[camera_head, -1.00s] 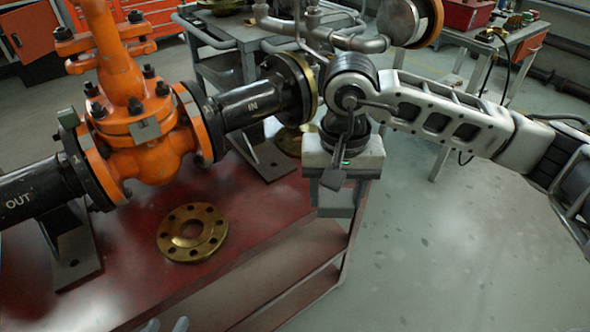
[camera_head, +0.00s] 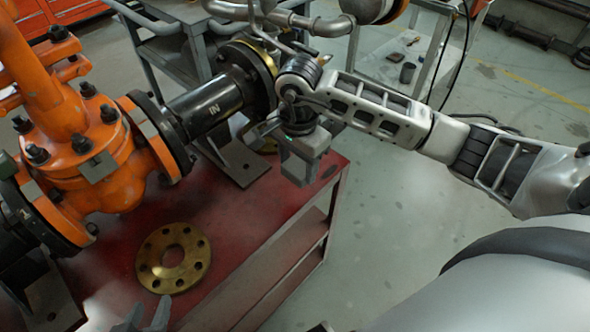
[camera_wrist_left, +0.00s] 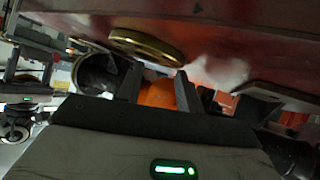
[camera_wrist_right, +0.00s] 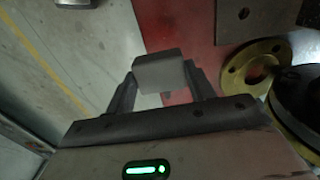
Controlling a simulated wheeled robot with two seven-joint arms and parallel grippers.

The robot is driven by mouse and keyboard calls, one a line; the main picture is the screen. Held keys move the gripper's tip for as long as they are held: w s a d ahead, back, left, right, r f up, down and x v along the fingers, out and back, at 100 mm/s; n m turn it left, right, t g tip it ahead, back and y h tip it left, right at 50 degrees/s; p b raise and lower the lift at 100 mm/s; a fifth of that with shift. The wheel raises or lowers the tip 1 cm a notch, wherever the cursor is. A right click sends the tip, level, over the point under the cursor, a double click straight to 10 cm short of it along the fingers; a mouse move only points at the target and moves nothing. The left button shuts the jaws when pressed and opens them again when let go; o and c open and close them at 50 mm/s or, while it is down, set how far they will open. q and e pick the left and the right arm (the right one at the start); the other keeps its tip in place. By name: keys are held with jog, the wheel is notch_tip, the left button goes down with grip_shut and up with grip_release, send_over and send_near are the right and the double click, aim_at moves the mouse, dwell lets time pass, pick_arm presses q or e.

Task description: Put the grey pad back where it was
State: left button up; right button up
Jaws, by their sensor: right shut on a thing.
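The grey pad (camera_wrist_right: 160,75) is a small pale block between the fingers of my right gripper (camera_wrist_right: 163,92), which is shut on it. In the head view my right gripper (camera_head: 298,172) hangs above the red table (camera_head: 270,215), left of its far right corner. There I cannot clearly separate the pad from the fingers. A dark patch (camera_head: 328,172) shows on the tabletop near that corner. My left gripper (camera_head: 143,318) is at the bottom edge of the head view, before the brass ring. Its fingers stand apart and empty in the left wrist view (camera_wrist_left: 157,88).
The orange valve (camera_head: 85,150) and its black IN pipe (camera_head: 207,105) stand on the table's left and back. A brass ring (camera_head: 173,258) lies flat on the table front. A grey cart (camera_head: 180,45) stands behind. Floor right of the table is clear.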

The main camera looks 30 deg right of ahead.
aim_at(295, 164)
pick_arm(q)
jog(key=shift+f, duration=0.1)
pick_arm(e)
jog(key=w+f, duration=0.1)
jog(key=f, duration=0.1)
jog(key=w+d+f, duration=0.1)
jog(key=shift+w+f, duration=0.35)
pick_arm(q)
jog(key=shift+w+r, duration=0.2)
pick_arm(e)
jog(key=shift+w+d+f, duration=0.1)
jog(key=shift+w+f, duration=0.2)
jog(key=shift+f, duration=0.1)
pick_arm(q)
jog(key=shift+w, duration=0.1)
pick_arm(e)
jog(key=shift+f, duration=1.55)
pick_arm(q)
jog(key=shift+b, duration=0.3)
jog(key=shift+f, duration=0.2)
pick_arm(e)
jog(key=shift+f, duration=0.2)
pick_arm(q)
jog(key=shift+r, duration=0.15)
pick_arm(e)
jog(key=o, duration=0.9)
jog(key=shift+o, duration=0.2)
